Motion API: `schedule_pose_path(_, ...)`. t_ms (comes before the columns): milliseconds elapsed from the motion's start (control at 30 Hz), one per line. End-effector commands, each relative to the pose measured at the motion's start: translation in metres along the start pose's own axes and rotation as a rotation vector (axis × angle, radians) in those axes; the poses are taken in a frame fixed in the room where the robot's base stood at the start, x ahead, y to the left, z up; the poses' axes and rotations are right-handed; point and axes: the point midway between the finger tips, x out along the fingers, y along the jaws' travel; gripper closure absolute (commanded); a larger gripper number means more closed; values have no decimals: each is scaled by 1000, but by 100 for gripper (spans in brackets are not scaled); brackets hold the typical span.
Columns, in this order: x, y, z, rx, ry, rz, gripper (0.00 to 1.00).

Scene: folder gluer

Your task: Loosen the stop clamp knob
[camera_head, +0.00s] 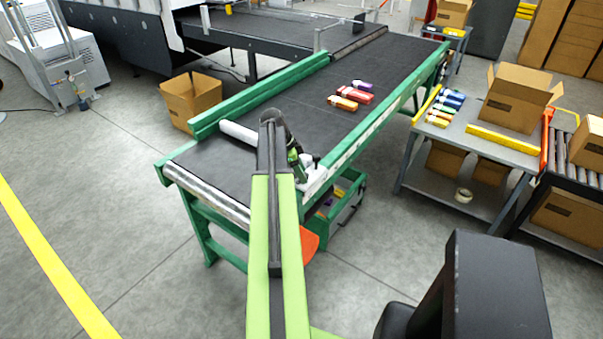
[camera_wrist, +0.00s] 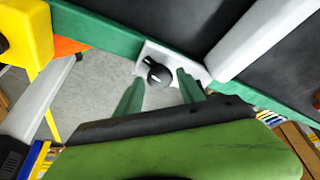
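The black clamp knob (camera_wrist: 157,74) has a light pointer mark and sits on a pale clamp plate (camera_wrist: 198,72) at the green conveyor rail. My gripper (camera_wrist: 159,78) is open, with one green finger on each side of the knob in the wrist view. A gap shows between each finger and the knob, so I see no grip on it. A pale stop bar (camera_wrist: 262,38) runs over the dark belt from the clamp. In the head view the clamp block (camera_head: 316,182) is at the near right rail, and my arm partly hides it and the stop bar (camera_head: 238,132).
Several coloured cartons (camera_head: 352,95) lie farther up the belt (camera_head: 290,105). A grey table (camera_head: 480,140) with cartons and an open box (camera_head: 515,98) stands to the right. A yellow part (camera_wrist: 28,35) is near my gripper at left.

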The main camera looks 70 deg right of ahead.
Motion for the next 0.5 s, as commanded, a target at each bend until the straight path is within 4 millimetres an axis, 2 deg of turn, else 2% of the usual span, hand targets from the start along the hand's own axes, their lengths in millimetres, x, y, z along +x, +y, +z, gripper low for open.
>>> schedule_pose_path(33,0,0,0,0,0,0,62)
schedule_pose_path(300,0,0,0,1,0,1,98)
schedule_pose_path(500,0,0,0,-5,0,-2,100)
